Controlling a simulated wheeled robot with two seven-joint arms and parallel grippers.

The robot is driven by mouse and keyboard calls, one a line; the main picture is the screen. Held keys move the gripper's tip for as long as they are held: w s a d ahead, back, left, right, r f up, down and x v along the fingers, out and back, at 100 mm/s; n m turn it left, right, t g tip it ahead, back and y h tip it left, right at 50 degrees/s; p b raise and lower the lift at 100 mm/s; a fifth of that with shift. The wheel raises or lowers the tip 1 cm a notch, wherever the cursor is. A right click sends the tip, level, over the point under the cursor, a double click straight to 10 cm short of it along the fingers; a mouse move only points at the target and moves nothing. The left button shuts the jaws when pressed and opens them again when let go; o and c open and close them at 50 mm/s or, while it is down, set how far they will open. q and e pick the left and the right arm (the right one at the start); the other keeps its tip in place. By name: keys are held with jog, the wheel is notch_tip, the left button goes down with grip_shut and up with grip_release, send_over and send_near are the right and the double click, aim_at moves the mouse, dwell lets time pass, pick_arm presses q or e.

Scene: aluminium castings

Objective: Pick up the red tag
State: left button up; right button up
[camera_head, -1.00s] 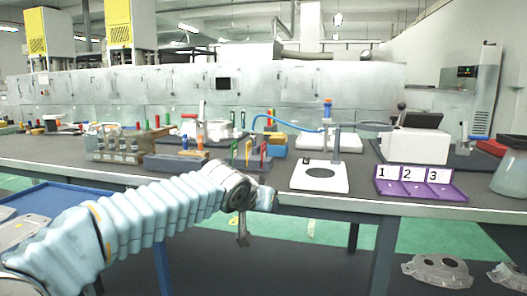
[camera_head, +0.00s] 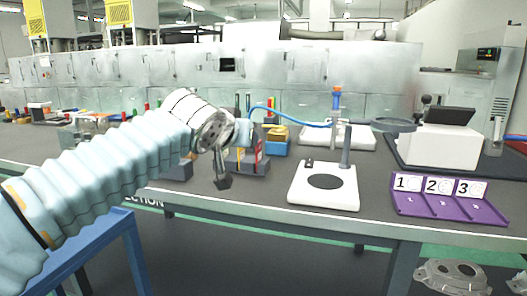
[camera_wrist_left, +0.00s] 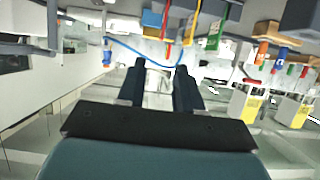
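The red tag (camera_head: 259,151) stands upright in a dark grey holder (camera_head: 252,169), to the right of a yellow tag (camera_head: 240,158). My left gripper (camera_head: 222,183) points down in front of the holder, a little left of the red tag and apart from it. The left wrist view looks upside down. There the left gripper's two fingers (camera_wrist_left: 160,68) are spread with nothing between them. The red tag shows as a thin strip (camera_wrist_left: 169,46) beyond the fingertips, beside the yellow tag (camera_wrist_left: 193,28) and a green tag (camera_wrist_left: 215,34). My right gripper is not in view.
A blue box (camera_head: 276,148) sits behind and right of the holder. A white stand (camera_head: 323,196) with a dark disc stands to the right. A purple numbered tray (camera_head: 450,208) lies further right. The table's front edge is close below the left gripper.

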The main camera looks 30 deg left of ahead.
pick_arm(q)
send_near(259, 142)
jog(key=p+x, duration=0.1)
jog(key=x, duration=0.4)
jog(key=shift+f, duration=0.15)
jog(key=p+x, duration=0.1)
jog(key=x, duration=0.4)
jog(key=shift+w+a+f, duration=0.15)
grip_shut()
